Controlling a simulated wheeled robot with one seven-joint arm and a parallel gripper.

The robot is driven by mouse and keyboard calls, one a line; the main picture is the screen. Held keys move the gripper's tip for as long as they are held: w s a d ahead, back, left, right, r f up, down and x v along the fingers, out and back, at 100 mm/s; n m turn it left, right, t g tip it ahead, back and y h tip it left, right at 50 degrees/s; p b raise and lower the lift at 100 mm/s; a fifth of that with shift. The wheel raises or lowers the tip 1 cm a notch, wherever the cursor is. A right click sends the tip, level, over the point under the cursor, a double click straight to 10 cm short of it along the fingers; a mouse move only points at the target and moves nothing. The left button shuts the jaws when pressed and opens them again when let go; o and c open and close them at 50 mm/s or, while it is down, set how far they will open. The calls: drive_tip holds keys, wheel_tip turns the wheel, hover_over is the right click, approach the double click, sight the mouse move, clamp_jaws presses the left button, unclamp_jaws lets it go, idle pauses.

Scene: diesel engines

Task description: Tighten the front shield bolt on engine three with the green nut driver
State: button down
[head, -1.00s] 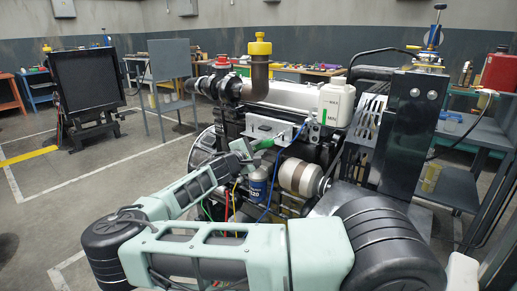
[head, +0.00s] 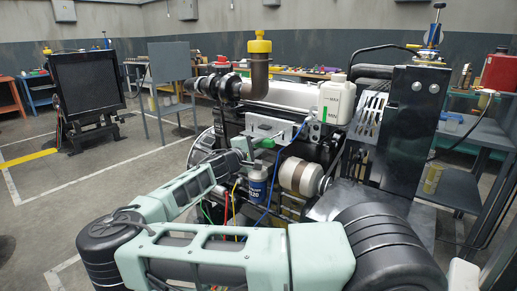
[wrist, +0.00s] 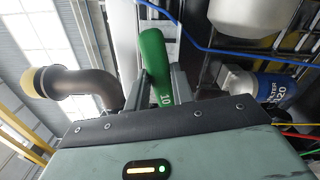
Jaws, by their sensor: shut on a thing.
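The green nut driver (wrist: 155,62) is held between the two fingers of my gripper (wrist: 158,88) in the wrist view. Its handle bears a "10" and points up and away from the gripper body. In the head view, the green handle (head: 265,143) shows at the side of the engine (head: 290,150), in front of a silver bracket or shield plate (head: 268,127). My gripper (head: 246,149) is just left of the handle there. The driver's tip and the bolt cannot be made out, so I cannot tell whether they touch.
A cream pulley-like cylinder (head: 298,176), a blue-and-white filter (head: 257,188) and a blue cable (head: 270,195) are close by my gripper. A white coolant bottle (head: 335,103) and a brown exhaust elbow (head: 257,70) stand above. Open floor lies to the left.

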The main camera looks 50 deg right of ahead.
drive_tip(key=shift+m, duration=0.3)
drive_tip(key=shift+a, duration=0.7)
drive_tip(key=shift+s, duration=0.1)
drive_tip(key=a, duration=0.7)
drive_tip(key=shift+s, duration=0.25)
